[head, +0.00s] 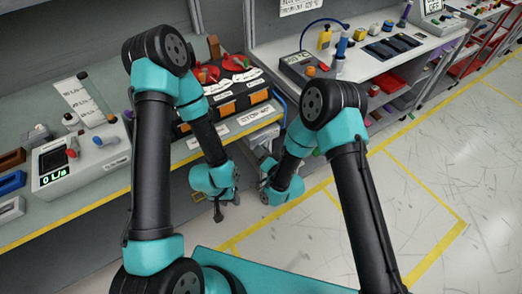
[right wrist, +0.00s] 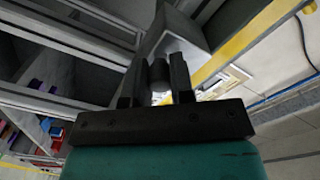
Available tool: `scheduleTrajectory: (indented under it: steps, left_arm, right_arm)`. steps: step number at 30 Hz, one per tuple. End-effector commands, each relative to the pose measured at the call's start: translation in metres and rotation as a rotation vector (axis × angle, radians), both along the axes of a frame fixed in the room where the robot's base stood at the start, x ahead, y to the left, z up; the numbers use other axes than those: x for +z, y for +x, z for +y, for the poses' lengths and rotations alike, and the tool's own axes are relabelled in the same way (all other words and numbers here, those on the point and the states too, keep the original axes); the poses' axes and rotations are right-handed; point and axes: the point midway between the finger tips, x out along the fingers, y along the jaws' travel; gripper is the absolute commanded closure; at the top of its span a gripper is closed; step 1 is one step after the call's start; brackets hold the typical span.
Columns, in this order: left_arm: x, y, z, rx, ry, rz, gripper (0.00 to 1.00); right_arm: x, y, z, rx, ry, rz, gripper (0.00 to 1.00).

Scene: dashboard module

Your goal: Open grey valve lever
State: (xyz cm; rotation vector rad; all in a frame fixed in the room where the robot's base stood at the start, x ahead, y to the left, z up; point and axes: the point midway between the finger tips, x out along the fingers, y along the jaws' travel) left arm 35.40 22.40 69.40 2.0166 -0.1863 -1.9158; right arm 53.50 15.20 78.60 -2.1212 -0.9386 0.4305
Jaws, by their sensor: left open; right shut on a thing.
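A white box (head: 85,167) with a green display reading about "0 L/s" stands on the left bench. A red part (head: 73,147) and a pale grey handle (head: 105,139) sit on its top; I cannot tell for sure that this handle is the grey valve lever. My left gripper (head: 219,212) is open and empty, pointing down in front of the bench edge, well right of the box. My right gripper (head: 264,172) is near the bench corner. In the right wrist view (right wrist: 160,82) it is shut on a small grey rod-like piece (right wrist: 160,70).
A grey block or drawer (right wrist: 180,35) is just beyond the right gripper. A blue block (head: 10,183) lies at far left. The floor (head: 400,200) at right is clear.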

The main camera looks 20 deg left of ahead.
Motion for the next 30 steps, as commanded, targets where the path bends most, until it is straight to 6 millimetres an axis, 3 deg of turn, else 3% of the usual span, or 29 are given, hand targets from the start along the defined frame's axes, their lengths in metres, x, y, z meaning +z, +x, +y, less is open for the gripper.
scheduleTrajectory:
  steps: [30]
  left_arm:
    - [0.000,0.000,0.000,0.000,0.000,0.000,0.57]
  right_arm:
    - [-0.030,0.027,-0.025,-0.001,-0.642,-0.703,1.00]
